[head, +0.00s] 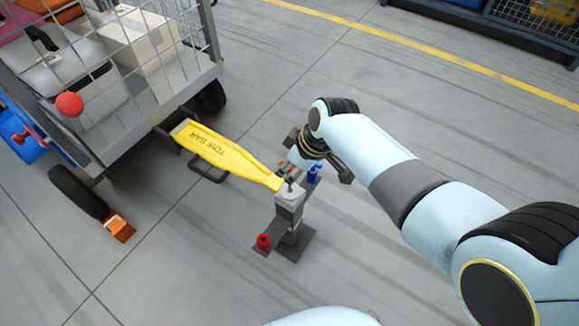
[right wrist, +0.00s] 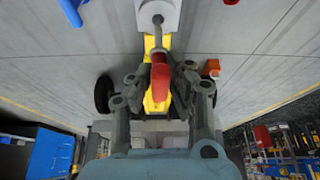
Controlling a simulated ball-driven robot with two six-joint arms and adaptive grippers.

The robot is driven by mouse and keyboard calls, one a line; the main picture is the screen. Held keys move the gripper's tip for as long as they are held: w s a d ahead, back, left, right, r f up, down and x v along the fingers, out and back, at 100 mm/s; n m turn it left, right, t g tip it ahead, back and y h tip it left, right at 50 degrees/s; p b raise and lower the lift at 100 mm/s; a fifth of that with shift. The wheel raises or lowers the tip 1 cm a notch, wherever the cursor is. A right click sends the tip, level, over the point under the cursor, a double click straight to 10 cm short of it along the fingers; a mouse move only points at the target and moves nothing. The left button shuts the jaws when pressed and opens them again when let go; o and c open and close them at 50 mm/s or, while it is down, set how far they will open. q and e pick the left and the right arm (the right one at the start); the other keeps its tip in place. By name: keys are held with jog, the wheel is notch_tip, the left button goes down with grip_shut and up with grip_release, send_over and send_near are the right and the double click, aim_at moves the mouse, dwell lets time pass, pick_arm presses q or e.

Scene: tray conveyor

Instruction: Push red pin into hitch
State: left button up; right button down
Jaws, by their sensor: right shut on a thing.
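My right gripper (right wrist: 160,72) is shut on the red pin (right wrist: 159,76), holding it by its red handle. The pin's grey metal shaft extends to the pale hitch block (right wrist: 172,14); I cannot tell whether its tip is in the hole. In the head view the right gripper (head: 291,170) is at the top of the hitch post (head: 289,212), largely hiding the pin. The yellow tow bar (head: 225,155) runs from the cart to the hitch, and its end meets the top of the post. My left gripper is not in view.
The wire-sided cart (head: 150,85) with boxes stands at the upper left. A red piece (head: 263,241) and a blue piece (head: 314,174) are beside the post. An orange chock (head: 119,229) lies by a cart wheel (head: 78,192).

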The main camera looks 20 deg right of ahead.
aim_at(289, 187)
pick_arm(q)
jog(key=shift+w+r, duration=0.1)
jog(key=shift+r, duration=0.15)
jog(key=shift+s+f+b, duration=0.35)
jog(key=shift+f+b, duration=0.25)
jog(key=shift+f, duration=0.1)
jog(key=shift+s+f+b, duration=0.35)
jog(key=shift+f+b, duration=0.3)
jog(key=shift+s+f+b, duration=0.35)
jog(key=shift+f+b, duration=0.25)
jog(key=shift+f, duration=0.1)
pick_arm(e)
jog(key=shift+f, duration=2.85)
jog(key=c, duration=1.2)
grip_release()
jog(key=v, duration=1.2)
